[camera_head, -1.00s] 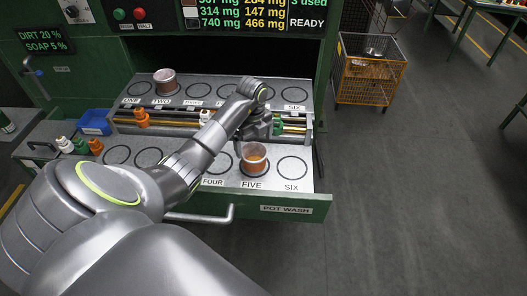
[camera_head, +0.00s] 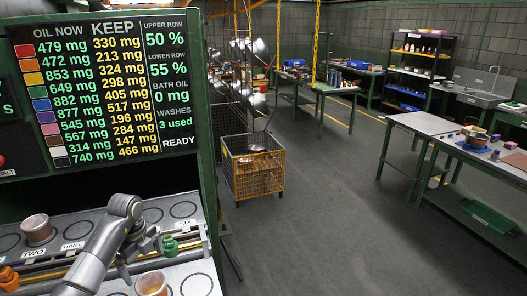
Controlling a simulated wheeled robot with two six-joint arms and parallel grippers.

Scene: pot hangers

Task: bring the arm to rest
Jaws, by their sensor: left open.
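My left arm (camera_head: 98,255) comes in from the bottom left and bends at an elbow above the pot wash. Its gripper (camera_head: 146,246) is open over the rail between the two rows, close to a green knob (camera_head: 169,244). A copper-coloured pot (camera_head: 152,284) stands in the lower row just below the gripper, cut by the bottom edge. Another pot (camera_head: 38,229) stands in the upper row by the TWO label. The finer shape of the fingers is hard to make out. My right gripper is out of view.
A black board (camera_head: 105,90) lists oil readings and shows READY. A yellow wire cart (camera_head: 252,168) stands right of the pot wash. Work tables (camera_head: 430,125) and shelves (camera_head: 418,70) line the right and back. The grey floor (camera_head: 310,220) between is clear.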

